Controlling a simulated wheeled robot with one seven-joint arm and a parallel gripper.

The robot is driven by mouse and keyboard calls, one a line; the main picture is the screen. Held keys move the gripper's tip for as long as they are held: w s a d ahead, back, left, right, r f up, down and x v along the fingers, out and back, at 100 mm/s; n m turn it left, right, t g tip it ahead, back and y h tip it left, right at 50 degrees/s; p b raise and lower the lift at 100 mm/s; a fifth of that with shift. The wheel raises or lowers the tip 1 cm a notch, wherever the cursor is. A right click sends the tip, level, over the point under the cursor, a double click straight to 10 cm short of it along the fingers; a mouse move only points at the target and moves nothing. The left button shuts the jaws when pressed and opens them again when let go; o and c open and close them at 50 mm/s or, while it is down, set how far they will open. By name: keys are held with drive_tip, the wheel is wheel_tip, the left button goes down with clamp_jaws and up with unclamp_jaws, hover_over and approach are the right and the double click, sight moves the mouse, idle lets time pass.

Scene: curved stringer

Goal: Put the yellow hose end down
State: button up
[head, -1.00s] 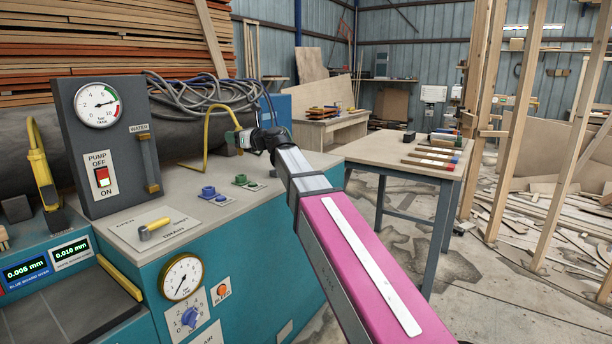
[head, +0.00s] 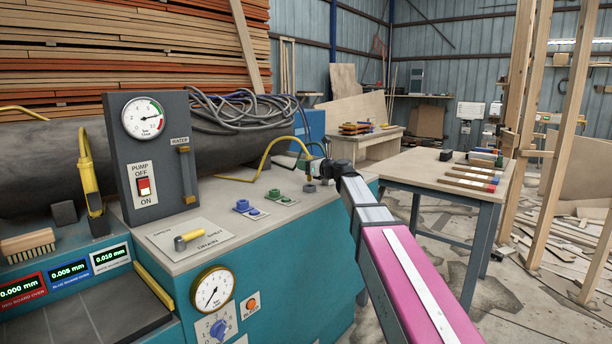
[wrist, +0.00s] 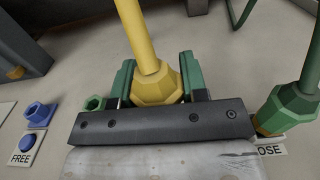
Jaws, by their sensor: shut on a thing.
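The yellow hose end (wrist: 158,88) has a faceted yellow collar and sits between the green jaws of my gripper (wrist: 156,78) in the wrist view. The jaws are shut on it. In the head view my gripper (head: 318,172) is at the back right of the teal bench (head: 285,238), above its top. The yellow hose (head: 268,158) arches from the bench top to it. The tip of the hose end is hidden by the gripper's dark crossbar in the wrist view. I cannot tell whether it touches the bench.
A green hose end (wrist: 285,108) stands close right of my gripper. Blue fittings (head: 243,206) and green fittings (head: 275,195) lie to the left. The pump panel (head: 150,155) and drain lever (head: 188,239) are farther left. Bare bench top lies between them.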

drive_tip(key=shift+f, duration=1.95)
drive_tip(key=shift+f, duration=0.15)
drive_tip(key=o, duration=1)
drive_tip(key=shift+d, duration=0.1)
drive_tip(key=v, duration=1.2)
drive_tip(key=shift+s, duration=0.1)
